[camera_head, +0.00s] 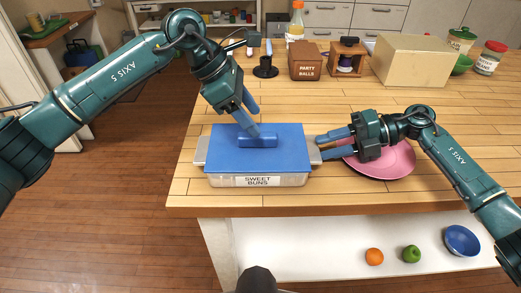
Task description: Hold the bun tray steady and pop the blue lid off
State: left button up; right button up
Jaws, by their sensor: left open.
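The bun tray (215,180) is a pale, clear-sided box labelled "SWEET BUNS", with a grey handle tab at each end. It stands near the table's front edge. The flat blue lid (220,155) sits on it, with a raised blue bar handle (258,142) in its middle. My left gripper (257,123) is open over the lid, its fingertips close to the bar; I cannot tell whether they touch. My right gripper (320,147) looks open, fingers apart, with its tips at the tray's right handle tab (314,154). Contact there is unclear.
A pink plate (395,160) lies under and behind my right gripper. A brown "PARTY BALLS" box (305,62), a black stand (265,68) and a large cardboard box (411,60) stand further back. An orange, a green apple and a blue bowl (462,240) sit on the lower shelf.

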jog(key=v, duration=1.1)
pick_arm(q)
jog(key=shift+r, duration=0.1)
